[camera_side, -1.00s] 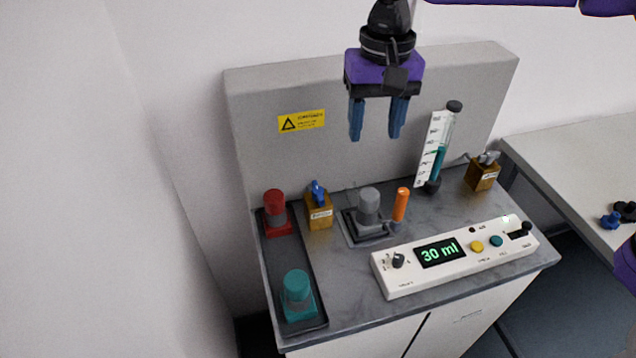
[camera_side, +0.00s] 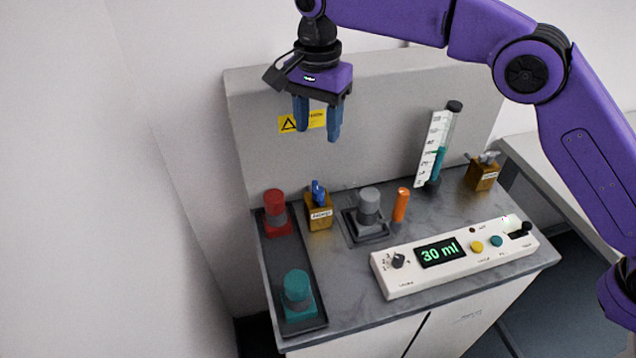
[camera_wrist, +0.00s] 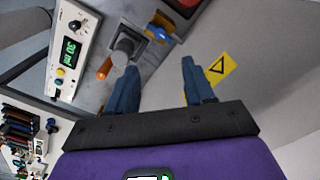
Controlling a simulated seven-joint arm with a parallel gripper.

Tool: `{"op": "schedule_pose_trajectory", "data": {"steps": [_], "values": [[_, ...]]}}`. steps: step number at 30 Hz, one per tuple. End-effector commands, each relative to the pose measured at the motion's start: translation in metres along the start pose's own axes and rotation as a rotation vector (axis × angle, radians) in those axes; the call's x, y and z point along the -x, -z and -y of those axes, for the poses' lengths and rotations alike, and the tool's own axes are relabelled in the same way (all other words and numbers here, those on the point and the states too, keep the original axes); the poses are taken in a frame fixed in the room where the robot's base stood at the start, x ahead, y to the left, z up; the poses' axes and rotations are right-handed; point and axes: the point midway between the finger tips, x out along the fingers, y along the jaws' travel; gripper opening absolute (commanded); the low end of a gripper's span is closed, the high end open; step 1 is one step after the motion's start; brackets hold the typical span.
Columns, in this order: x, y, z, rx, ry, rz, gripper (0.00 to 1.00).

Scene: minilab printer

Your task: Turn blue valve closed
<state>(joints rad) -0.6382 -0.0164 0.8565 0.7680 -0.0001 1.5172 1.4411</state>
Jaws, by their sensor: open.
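The blue valve (camera_side: 317,193) is a blue handle on top of a small brass-coloured block (camera_side: 319,213) with a white label, on the grey bench top near the back panel. In the wrist view the blue handle (camera_wrist: 157,33) shows at the top, beyond the fingers and left of the yellow sign. My gripper (camera_side: 317,136) is open and empty, fingers pointing down, well above the valve in the side view. In the wrist view its two blue fingers (camera_wrist: 160,85) are apart with nothing between them.
A red-capped bottle (camera_side: 276,212) and a teal one (camera_side: 297,294) stand in a dark tray at left. Farther right are a measuring cylinder (camera_side: 438,147), another brass valve (camera_side: 482,178) and a white control panel (camera_side: 395,283) reading 30 ml.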

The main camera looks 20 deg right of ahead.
Motion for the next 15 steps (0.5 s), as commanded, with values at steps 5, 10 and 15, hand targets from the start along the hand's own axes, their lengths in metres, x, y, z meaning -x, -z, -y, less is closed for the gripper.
{"op": "schedule_pose_trajectory", "data": {"steps": [5,10,15], "values": [[-0.032,0.0,-0.001,0.001,-0.005,0.001,0.52],[-0.064,0.0,-0.001,0.001,-0.005,0.001,0.52],[-0.096,0.0,-0.001,0.001,-0.004,0.001,0.52]]}}
